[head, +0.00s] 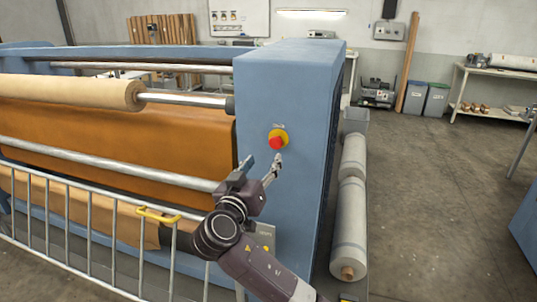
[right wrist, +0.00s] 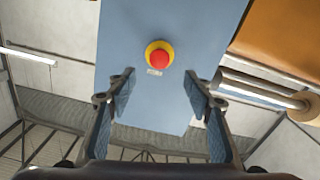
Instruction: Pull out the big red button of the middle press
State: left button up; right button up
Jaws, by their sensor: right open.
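The big red button (head: 277,142) sits on a yellow round base on the blue end column of the press (head: 290,85). In the right wrist view the button (right wrist: 159,58) is ahead, between and beyond the fingertips. My right gripper (head: 262,172) is just below and in front of the button in the head view, apart from it. In the right wrist view my right gripper (right wrist: 160,82) is open with nothing between its fingers. My left gripper is not in view.
A metal guard rail (head: 90,225) with a yellow handle (head: 158,215) stands in front of the press. A control box (head: 264,238) is low on the column. The floor (head: 440,200) farther right is clear.

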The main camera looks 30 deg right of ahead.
jog(key=v, duration=0.2)
jog(key=shift+s+a, duration=0.2)
jog(key=shift+a, duration=0.05)
dwell(0.3)
